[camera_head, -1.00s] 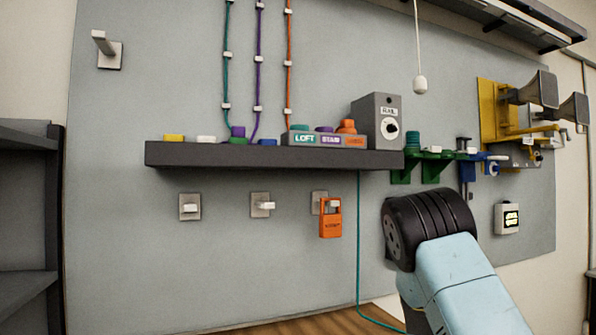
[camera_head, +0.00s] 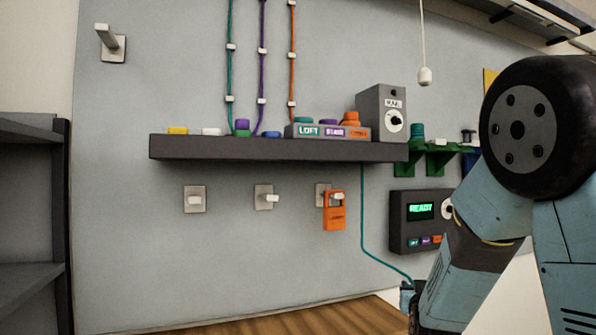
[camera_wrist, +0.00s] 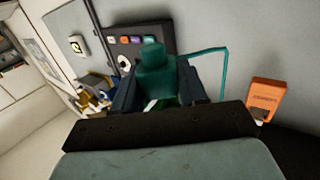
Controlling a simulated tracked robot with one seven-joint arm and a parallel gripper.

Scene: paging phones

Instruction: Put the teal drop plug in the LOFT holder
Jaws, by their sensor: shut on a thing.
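My gripper (camera_head: 409,298) is low at the right in the head view, partly hidden by my arm. In the wrist view it is shut on the teal drop plug (camera_wrist: 153,68), which stands up between the jaws. A thin teal cord loops from the plug to the right. In the head view the cord runs down from the shelf to my gripper. The LOFT label (camera_head: 308,131) is on the left part of a grey block on the shelf, with a teal piece (camera_head: 302,122) on top. My gripper is well below and right of it.
The dark shelf (camera_head: 250,148) also carries a grey dial box (camera_head: 381,112). A dark READY panel (camera_head: 420,220) is on the wall above my gripper. An orange tag (camera_head: 335,210) hangs on a wall peg. A wooden surface (camera_head: 300,318) lies below.

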